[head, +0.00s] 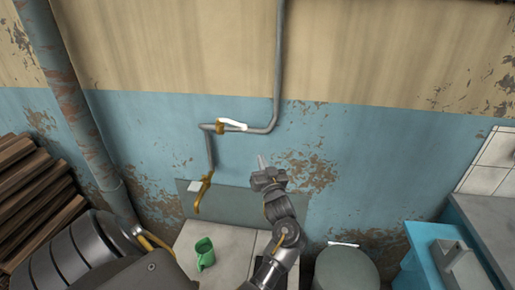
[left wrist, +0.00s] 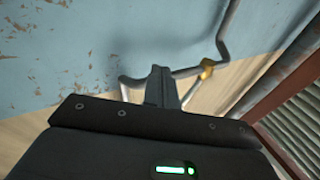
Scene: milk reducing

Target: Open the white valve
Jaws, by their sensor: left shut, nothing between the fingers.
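The white valve handle (head: 232,123) sits on a brass valve body (head: 220,128) on the grey wall pipe, lying nearly along the pipe and pointing right. In the left wrist view, a pale strip beside the brass body (left wrist: 207,69) looks like the handle (left wrist: 191,91). My left gripper (head: 262,162) is below and right of the handle, fingers pointing up toward the wall. It is shut, empty and apart from the handle. Its fingers (left wrist: 161,88) hide part of the pipe in the left wrist view. My right gripper is not in view.
The grey pipe (head: 278,60) comes down the wall and leads through the valve to a brass spout (head: 203,192). A thick rusty pipe (head: 80,110) and stacked wood (head: 35,195) are at left. The wall right of the valve is clear.

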